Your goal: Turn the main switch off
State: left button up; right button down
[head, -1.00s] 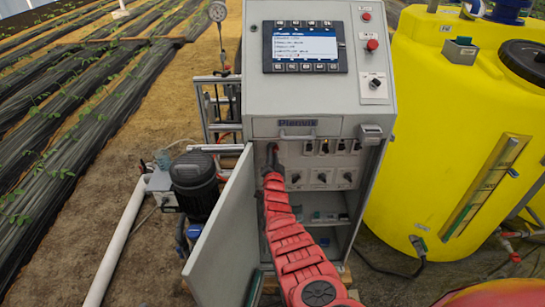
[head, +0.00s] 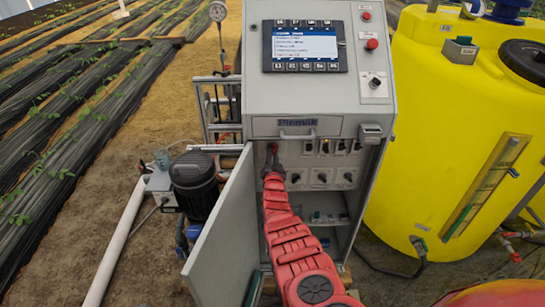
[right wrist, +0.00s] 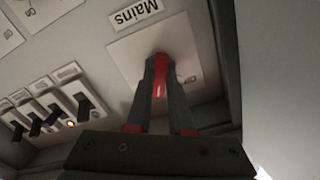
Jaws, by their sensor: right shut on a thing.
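The main switch is on the panel inside the open cabinet (head: 385,160). In the right wrist view its red handle (right wrist: 160,78) shows between my fingers, in front of a light square plate (right wrist: 127,62) under a "Mains" label (right wrist: 134,14). My right gripper (head: 272,158) reaches into the upper left of the cabinet opening; it also shows in the right wrist view (right wrist: 161,68). It is shut on the handle. The fingers hide much of the handle and the plate's middle, so I cannot tell which position it points to. My left gripper is not in view.
The open cabinet door (head: 222,240) stands just left of my right arm. Several black toggle switches (right wrist: 45,112) sit beside the main switch, one near a small lit lamp (right wrist: 71,123). A shelf with terminals (head: 328,218) lies below. A yellow tank (head: 440,140) stands right.

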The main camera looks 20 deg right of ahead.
jog(key=shift+d+f+n+b, duration=0.1)
jog(key=shift+n+b, duration=1.8)
jog(key=shift+n, duration=5.2)
jog(key=c, duration=0.8)
grip_release()
jog(key=shift+s, duration=0.1)
